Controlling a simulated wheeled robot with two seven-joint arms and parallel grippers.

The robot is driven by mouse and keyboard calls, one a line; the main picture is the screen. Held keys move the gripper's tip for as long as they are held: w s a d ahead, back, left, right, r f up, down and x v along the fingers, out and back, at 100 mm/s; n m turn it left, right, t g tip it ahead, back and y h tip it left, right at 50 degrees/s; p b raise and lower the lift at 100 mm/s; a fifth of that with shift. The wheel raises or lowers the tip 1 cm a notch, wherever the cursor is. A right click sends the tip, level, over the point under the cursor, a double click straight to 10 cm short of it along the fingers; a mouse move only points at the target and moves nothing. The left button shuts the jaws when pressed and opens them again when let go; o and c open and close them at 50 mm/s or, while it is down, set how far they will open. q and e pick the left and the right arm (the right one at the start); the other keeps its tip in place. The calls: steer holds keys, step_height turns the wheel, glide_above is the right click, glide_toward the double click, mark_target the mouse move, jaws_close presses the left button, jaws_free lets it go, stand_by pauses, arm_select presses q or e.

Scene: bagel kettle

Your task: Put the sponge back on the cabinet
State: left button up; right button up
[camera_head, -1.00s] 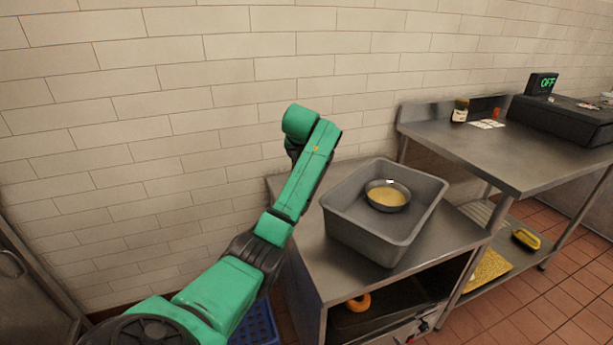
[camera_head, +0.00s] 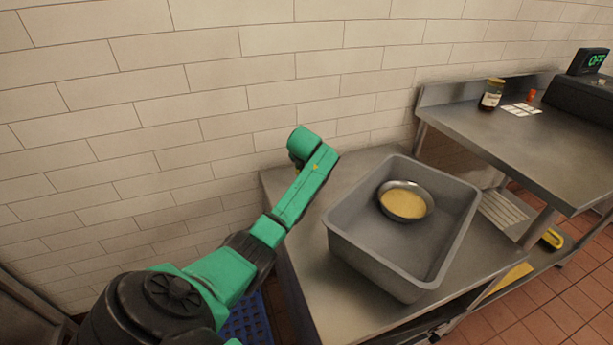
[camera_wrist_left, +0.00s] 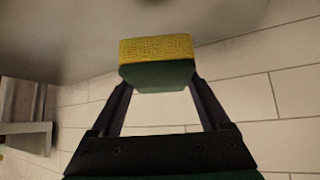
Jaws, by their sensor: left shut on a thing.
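My left gripper (camera_wrist_left: 160,84) is shut on the sponge (camera_wrist_left: 157,48), which has a yellow upper layer and a green lower layer in the left wrist view. The sponge is up off any surface, with tiled wall around it and a plain grey surface above it in the picture. In the head view my left arm reaches up over the near left part of the steel cabinet (camera_head: 310,258). The gripper itself is hidden there behind my own wrist. My right gripper is not in view.
A grey bin (camera_head: 345,240) stands on the cabinet, with a metal bowl (camera_head: 404,201) of yellow contents inside. The cabinet top left of the bin is bare. A steel table (camera_head: 525,140) with a jar (camera_head: 492,94) stands at right. A tiled wall (camera_head: 150,150) is behind.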

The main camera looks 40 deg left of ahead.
arm_select(q)
step_height(320, 180, down, 6)
steer(key=shift+s+f, duration=0.1)
steer(key=shift+f, duration=0.15)
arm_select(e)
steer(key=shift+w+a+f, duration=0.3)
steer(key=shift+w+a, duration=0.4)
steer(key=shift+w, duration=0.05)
arm_select(q)
steer(key=shift+b, duration=0.3)
steer(key=o, duration=1.3)
steer(key=shift+f, duration=0.1)
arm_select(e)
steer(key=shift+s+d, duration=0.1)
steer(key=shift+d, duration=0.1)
